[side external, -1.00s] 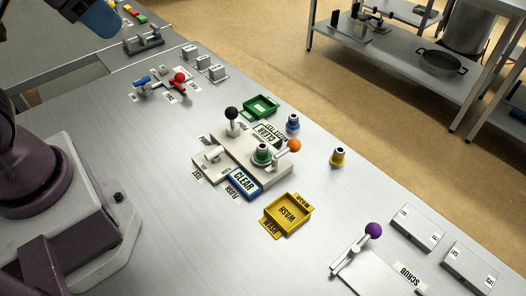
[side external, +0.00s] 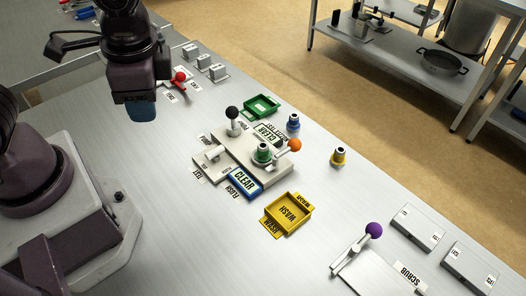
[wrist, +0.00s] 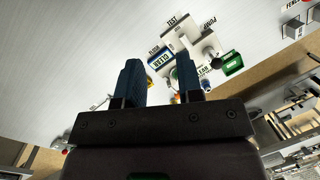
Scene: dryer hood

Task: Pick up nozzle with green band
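My gripper (side external: 141,110) is in the air to the left of the fixture, above the bare table, well apart from the nozzle. In the wrist view my two dark blue fingers (wrist: 159,78) are spread apart with nothing held between them. I cannot make out the green-banded nozzle clearly in the wrist view; the fingers cover part of the fixture there.
A blue-banded nozzle (side external: 293,123) and a yellow-banded nozzle (side external: 339,156) stand nearby. Green (side external: 261,106), blue (side external: 244,181) and yellow (side external: 288,211) trays surround the fixture.

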